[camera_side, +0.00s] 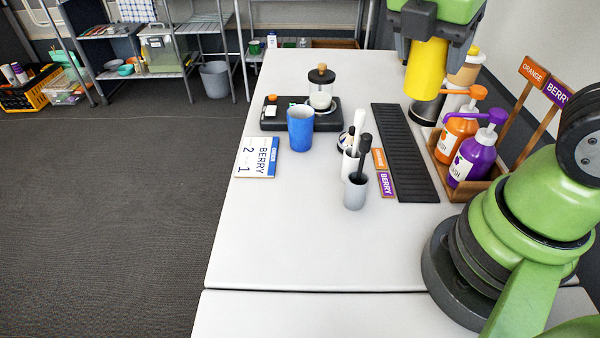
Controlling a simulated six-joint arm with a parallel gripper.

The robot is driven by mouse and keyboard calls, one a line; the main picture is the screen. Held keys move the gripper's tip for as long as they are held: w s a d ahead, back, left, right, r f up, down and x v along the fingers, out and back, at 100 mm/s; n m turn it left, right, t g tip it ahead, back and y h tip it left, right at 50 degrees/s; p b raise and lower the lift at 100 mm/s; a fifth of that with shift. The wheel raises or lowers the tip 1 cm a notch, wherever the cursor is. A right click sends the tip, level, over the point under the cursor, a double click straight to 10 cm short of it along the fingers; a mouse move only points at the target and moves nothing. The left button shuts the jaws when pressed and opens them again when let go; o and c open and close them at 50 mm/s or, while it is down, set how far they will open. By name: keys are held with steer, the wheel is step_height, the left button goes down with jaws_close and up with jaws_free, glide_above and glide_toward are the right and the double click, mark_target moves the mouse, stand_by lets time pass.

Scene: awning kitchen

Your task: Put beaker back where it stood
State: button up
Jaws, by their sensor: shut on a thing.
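A yellow beaker (426,68) is in my gripper (428,38) at the top right. My gripper is shut on its upper part, and the jaws hide its top. The beaker looks upright. Its lower end overlaps a dark and silver item (424,113) behind the black slatted mat (403,150); I cannot tell the gap between them. A blue cup (301,128) stands on the white table (290,230), well left of my gripper.
A black scale (272,120) bears a lidded glass jar (320,92). Orange (457,135) and purple (474,158) pump bottles sit in a wooden crate (440,160) at right. The front table is clear.

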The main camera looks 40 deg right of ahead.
steer(key=w+a+n+t, duration=0.1)
steer(key=w+a+n, duration=0.1)
steer(key=w+a, duration=0.35)
steer(key=w+a+n+t, duration=0.1)
steer(key=w+a+n, duration=0.15)
steer(key=w, duration=0.65)
steer(key=shift+m, duration=0.25)
steer(key=f, duration=0.7)
steer(key=a+f, duration=0.1)
steer(key=f, duration=1.2)
steer(key=shift+w+a+f, duration=0.15)
steer(key=shift+f, duration=0.25)
steer(key=shift+f, duration=0.15)
steer(key=o, duration=1)
